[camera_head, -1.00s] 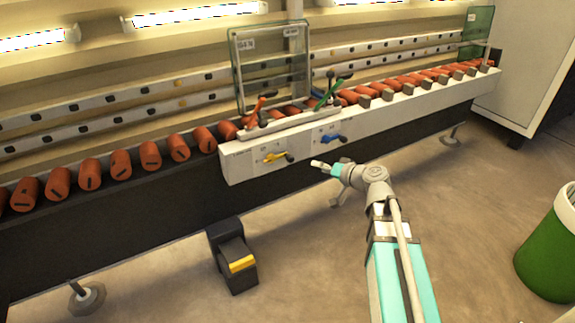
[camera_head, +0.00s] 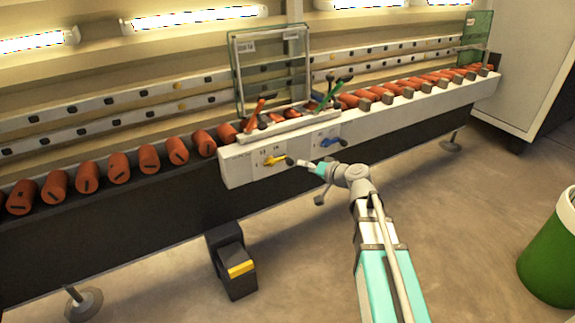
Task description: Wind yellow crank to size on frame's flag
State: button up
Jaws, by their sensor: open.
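The yellow crank (camera_head: 274,160) sits on the white front panel (camera_head: 240,170) of the washer, its arm pointing right to a dark knob (camera_head: 289,161). The glass frame (camera_head: 272,72) stands upright above the panel. The frame's flag (camera_head: 245,47) is a small white label at its top left; its text is too small to read surely. A second label (camera_head: 291,36) is at its top right. My gripper (camera_head: 302,163) is just right of the yellow crank's knob, open and empty. Whether it touches the knob is not clear.
A blue crank (camera_head: 332,142) sits on the panel to the right, close above my gripper. Red (camera_head: 255,113) and green (camera_head: 330,95) levers rise behind the panel. A black pedal box with a yellow pedal (camera_head: 241,269) stands on the floor. A green bin (camera_head: 552,255) is at right.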

aim_at(292, 164)
jog(key=b+x, duration=0.2)
jog(key=x, duration=0.6)
jog(key=shift+a, duration=0.1)
grip_shut()
jog(key=shift+a, duration=0.5)
jog(key=shift+d+f, duration=0.1)
jog(key=shift+d, duration=0.15)
jog(key=shift+d+f, duration=0.1)
jog(key=shift+d, duration=0.05)
